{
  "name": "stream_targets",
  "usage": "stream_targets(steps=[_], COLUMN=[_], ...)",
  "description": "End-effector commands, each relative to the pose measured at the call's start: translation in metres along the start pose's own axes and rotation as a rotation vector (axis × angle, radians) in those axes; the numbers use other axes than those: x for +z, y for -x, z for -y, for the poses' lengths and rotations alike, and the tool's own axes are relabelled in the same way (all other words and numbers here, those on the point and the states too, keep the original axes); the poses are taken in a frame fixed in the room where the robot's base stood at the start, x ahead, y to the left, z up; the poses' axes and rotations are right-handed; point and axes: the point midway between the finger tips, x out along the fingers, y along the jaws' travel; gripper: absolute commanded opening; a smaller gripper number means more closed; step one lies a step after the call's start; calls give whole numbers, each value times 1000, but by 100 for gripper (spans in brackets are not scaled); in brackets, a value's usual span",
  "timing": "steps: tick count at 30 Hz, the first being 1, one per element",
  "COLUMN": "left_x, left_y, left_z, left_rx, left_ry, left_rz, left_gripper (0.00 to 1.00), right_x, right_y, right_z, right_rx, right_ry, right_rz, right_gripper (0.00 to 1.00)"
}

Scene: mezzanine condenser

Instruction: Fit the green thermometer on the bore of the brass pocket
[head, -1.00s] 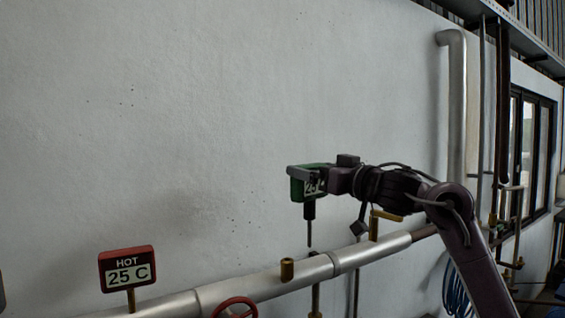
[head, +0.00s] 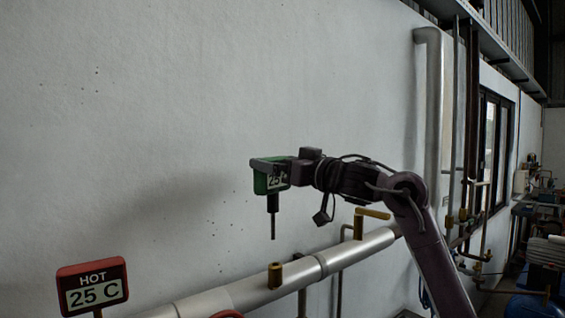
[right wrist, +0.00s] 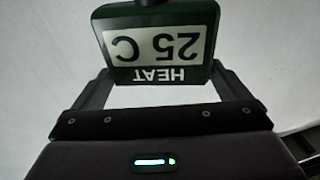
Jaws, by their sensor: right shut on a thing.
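The green thermometer (head: 270,183) is held upright in my right gripper (head: 279,173), its thin dark stem pointing down. The brass pocket (head: 275,276) stands on the silver pipe. The stem's tip is above the pocket and apart from it, nearly in line with it in the head view; depth between them is hard to judge. The pocket's bore is not clearly visible. In the right wrist view the thermometer (right wrist: 157,45) shows its "HEAT 25 C" face upside down between the fingers (right wrist: 160,72). My left gripper is out of view.
A red "HOT 25 C" thermometer (head: 92,287) stands at the lower left. The silver pipe (head: 240,292) runs along the pale wall (head: 130,130). Part of a red handwheel (head: 228,314) shows at the bottom edge.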

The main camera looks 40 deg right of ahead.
Motion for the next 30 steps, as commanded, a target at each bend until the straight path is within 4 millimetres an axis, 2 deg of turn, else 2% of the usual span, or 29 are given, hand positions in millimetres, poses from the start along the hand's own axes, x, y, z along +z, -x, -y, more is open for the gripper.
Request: stream_targets(steps=[3,6,12,18,30], left_x=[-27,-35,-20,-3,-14], left_y=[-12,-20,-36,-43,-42], left_z=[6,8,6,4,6], left_rx=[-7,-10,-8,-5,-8], left_ry=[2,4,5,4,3], left_rz=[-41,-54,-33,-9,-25], left_gripper=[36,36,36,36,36], right_x=[13,22,41,49,48], right_y=[2,4,6,7,7], right_z=[0,0,0,0,0], right_rx=[1,1,0,0,1], right_ry=[1,1,1,1,1], right_rz=[-3,-4,-2,-3,-3], right_gripper=[70,70,69,69,69])
